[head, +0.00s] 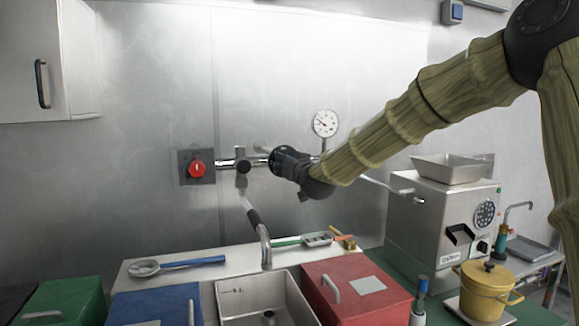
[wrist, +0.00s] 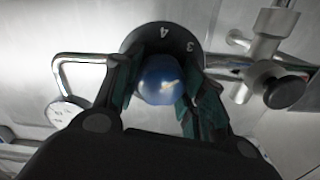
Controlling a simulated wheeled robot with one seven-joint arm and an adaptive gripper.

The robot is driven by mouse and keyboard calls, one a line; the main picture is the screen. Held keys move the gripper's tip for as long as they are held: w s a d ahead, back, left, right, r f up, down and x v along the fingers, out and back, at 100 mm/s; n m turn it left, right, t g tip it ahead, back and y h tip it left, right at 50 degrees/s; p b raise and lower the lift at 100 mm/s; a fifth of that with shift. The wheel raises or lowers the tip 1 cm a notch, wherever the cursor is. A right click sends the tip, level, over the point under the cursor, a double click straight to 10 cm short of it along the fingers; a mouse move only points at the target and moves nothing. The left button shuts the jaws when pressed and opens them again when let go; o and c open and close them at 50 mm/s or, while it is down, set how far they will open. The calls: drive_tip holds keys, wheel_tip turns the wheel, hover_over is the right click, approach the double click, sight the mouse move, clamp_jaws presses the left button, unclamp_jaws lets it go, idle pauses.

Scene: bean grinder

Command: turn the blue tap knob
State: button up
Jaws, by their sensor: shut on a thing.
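The blue tap knob (wrist: 161,80) sits in front of a dark dial with white numbers (wrist: 163,34) in the wrist view. A pale mark shows on its face. My gripper (wrist: 158,84) has one finger on each side of the knob and is shut on it. In the head view my gripper (head: 278,163) is at the wall pipe, left of the round gauge (head: 326,123), and hides the blue knob there.
A red knob (head: 196,169) is on the wall to the left, with a black-knobbed valve (head: 243,166) between it and my gripper. Below are a sink (head: 240,291), a red box (head: 350,290) and a blue box (head: 155,304). A steel grinder (head: 440,215) and yellow pot (head: 487,287) stand right.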

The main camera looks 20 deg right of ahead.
drive_tip(key=n, duration=0.2)
drive_tip(key=n+b, duration=0.1)
drive_tip(key=n, duration=0.2)
drive_tip(key=shift+f+b, duration=0.3)
drive_tip(key=shift+f, duration=0.1)
drive_tip(key=shift+n, duration=0.3)
drive_tip(key=o, duration=1)
drive_tip(key=shift+r, duration=0.1)
drive_tip(key=shift+o, duration=0.2)
drive_tip(key=shift+r, duration=0.1)
drive_tip(key=shift+s+r, duration=0.1)
drive_tip(key=s, duration=1.2)
drive_tip(key=shift+d, duration=0.2)
